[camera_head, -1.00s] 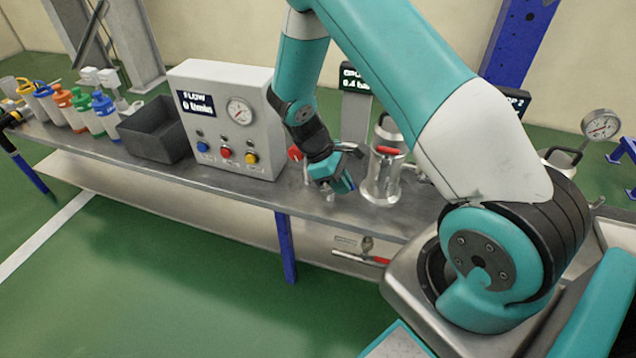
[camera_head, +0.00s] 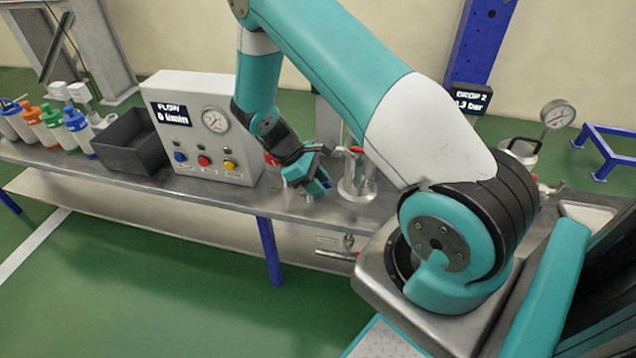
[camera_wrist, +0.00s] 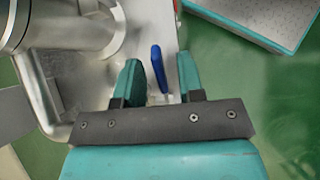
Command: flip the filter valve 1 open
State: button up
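My gripper (camera_head: 322,186) hangs low over the front edge of the steel bench, just left of a shiny steel filter vessel (camera_head: 354,186) with a red lever (camera_head: 356,149) on top. In the wrist view its two teal fingers (camera_wrist: 160,78) are apart. A narrow blue lever (camera_wrist: 157,62) stands in the gap between them, with space visible on both sides. The vessel's rounded metal body (camera_wrist: 70,25) fills the upper left there. No label is readable, so I cannot tell whether the blue lever is filter valve 1. The head view hides it behind my gripper.
A white control box (camera_head: 205,120) reading flow 0 stands left of my gripper. A dark bin (camera_head: 130,143) and several coloured bottles (camera_head: 40,125) are further left. A red-handled valve (camera_head: 347,243) sits below the bench edge. A gauge (camera_head: 557,115) is at right.

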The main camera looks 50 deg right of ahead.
jog(key=shift+r, duration=0.1)
notch_tip(320, 180, up, 20)
jog(key=p, duration=0.4)
